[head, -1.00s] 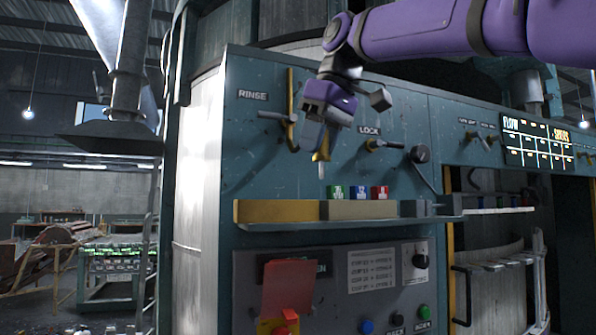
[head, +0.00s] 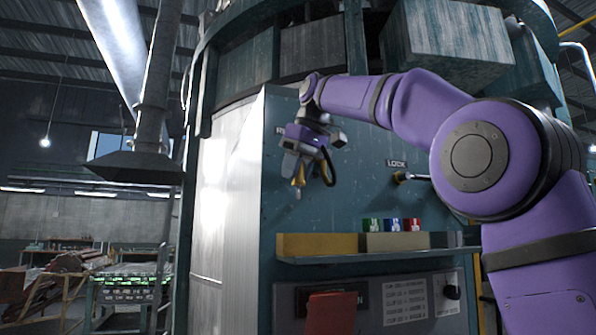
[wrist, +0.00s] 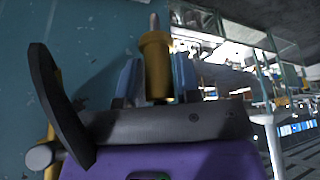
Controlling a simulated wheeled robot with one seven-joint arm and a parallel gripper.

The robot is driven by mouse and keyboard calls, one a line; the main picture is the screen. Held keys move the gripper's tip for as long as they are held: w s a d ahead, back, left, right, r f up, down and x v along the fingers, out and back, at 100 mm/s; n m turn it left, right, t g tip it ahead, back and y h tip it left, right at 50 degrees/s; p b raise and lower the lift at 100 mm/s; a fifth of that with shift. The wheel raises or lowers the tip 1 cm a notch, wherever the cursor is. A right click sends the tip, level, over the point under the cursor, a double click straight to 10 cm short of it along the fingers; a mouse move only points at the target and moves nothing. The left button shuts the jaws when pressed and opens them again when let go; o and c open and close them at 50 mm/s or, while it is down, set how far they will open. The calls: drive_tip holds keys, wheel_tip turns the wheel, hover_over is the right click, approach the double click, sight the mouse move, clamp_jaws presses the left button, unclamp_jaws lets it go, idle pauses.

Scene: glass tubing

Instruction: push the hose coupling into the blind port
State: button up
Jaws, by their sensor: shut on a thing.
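The hose coupling (wrist: 156,65) is a brass-yellow sleeve with a grey tip, upright in the middle of the wrist view between two blue fingers. In the head view its pale tip (head: 298,194) points down. My gripper (head: 299,178) is shut on the coupling and holds it in front of the teal panel, by the partly covered RINSE label, above the shelf. It also shows in the wrist view (wrist: 157,82). I cannot make out the blind port in either view.
A shelf (head: 380,257) juts from the panel below my gripper. The LOCK lever (head: 402,177) sticks out at right. A red flap (head: 331,313) hangs below.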

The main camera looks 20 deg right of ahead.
sight(300, 186)
drive_tip(key=shift+f, duration=2.9)
drive_tip(key=shift+f, duration=2.05)
drive_tip(key=o, duration=1.1)
drive_tip(key=shift+r, duration=0.1)
drive_tip(key=v, duration=1)
drive_tip(key=shift+s+d+r, duration=0.1)
drive_tip(key=shift+s+r, duration=0.1)
drive_tip(key=shift+r, duration=0.05)
